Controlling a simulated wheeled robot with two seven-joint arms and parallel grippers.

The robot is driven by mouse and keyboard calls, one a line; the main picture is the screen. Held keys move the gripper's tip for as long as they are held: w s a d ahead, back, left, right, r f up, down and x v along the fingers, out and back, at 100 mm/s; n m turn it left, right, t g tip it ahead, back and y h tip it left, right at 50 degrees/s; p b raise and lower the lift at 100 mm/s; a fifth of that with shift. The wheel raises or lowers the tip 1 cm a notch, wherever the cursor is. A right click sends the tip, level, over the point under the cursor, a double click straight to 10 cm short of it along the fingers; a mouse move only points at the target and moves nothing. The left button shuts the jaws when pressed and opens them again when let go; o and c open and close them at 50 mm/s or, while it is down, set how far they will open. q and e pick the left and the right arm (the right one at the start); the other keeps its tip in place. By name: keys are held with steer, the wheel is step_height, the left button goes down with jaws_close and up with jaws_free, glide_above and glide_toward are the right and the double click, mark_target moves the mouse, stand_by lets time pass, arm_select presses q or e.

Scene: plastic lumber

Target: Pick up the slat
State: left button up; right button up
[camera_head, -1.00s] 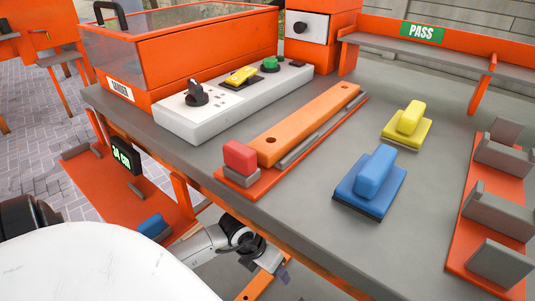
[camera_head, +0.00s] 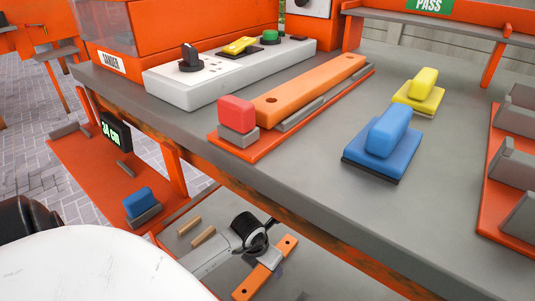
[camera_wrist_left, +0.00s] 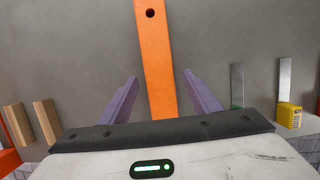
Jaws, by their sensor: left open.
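An orange slat (camera_head: 285,246) with a hole near each end lies on the lower shelf below the workbench edge. In the left wrist view the slat (camera_wrist_left: 153,50) runs lengthwise between the two purple fingers of my left gripper (camera_wrist_left: 160,77), one hole toward the far end. The fingers are open, one on each side, with gaps to the slat. In the head view my left arm hides the slat's middle. Another orange slat (camera_head: 318,85) lies in a red jig on the bench top. My right gripper is not in view.
Wooden sticks (camera_wrist_left: 17,125) lie left of the slat; metal strips and a yellow object (camera_wrist_left: 290,115) lie right. The bench top (camera_head: 290,190) overhangs beside my arm. On it are blue (camera_head: 385,142) and yellow (camera_head: 420,90) handled blocks and a white switch panel (camera_head: 215,83).

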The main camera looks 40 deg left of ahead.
arm_select(q)
steer(key=c, duration=1.3)
